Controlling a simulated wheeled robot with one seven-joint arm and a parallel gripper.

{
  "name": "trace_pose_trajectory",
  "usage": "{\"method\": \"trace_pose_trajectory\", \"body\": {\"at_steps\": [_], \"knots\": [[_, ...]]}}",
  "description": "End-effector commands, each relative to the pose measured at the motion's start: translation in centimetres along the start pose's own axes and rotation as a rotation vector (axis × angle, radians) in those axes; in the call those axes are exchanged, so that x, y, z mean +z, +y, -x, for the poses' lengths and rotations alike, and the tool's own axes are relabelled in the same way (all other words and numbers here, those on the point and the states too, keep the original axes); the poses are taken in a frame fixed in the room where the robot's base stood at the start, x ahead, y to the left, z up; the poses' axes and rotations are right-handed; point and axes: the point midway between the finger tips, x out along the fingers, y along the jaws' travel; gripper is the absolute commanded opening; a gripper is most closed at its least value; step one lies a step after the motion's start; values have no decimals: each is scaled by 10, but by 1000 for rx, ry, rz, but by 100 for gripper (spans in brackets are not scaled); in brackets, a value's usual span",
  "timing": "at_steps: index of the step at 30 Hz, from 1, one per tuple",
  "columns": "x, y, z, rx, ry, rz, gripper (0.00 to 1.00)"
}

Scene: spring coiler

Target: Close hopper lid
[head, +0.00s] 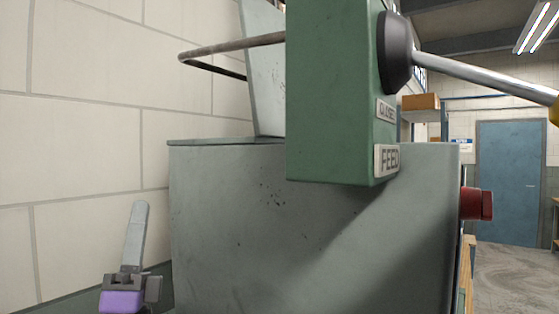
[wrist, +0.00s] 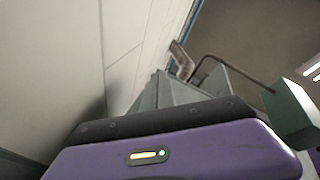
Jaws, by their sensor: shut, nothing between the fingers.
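The hopper lid (head: 264,75) appears as a pale grey panel standing raised, almost upright, above the grey machine body (head: 230,220) in the head view. A bent metal rod handle (head: 235,46) sticks out to its left. The green box marked FEED hides the lid's right part. My gripper (head: 140,207), with a purple body and grey finger, is at the lower left, beside the machine, lower than the lid and apart from it. It is shut and empty. In the wrist view the bent rod (wrist: 232,62) shows beyond the purple body; the fingertips are hard to make out.
The green box (head: 335,90) carries a lever with a black boot (head: 396,52) and chrome rod. A red button (head: 476,203) is on the machine's right side. A pale block wall (head: 80,130) stands close on the left. A blue door (head: 510,180) is far right.

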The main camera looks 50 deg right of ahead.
Motion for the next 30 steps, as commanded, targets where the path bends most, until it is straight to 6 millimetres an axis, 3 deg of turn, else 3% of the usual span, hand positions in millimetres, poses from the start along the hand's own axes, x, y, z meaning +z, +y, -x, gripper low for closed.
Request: {"method": "trace_pose_trajectory", "body": {"at_steps": [1,6,15,21,25,30], "knots": [[2,-8,-31,-29,56,-71,0],[-1,-27,-110,-114,234,-328,0],[-25,-75,-236,-305,539,-793,0],[-50,-117,-306,-463,737,-1100,0],[-68,-135,-334,-604,880,-1333,0],[-77,-131,-326,-837,1037,-1597,0]]}}
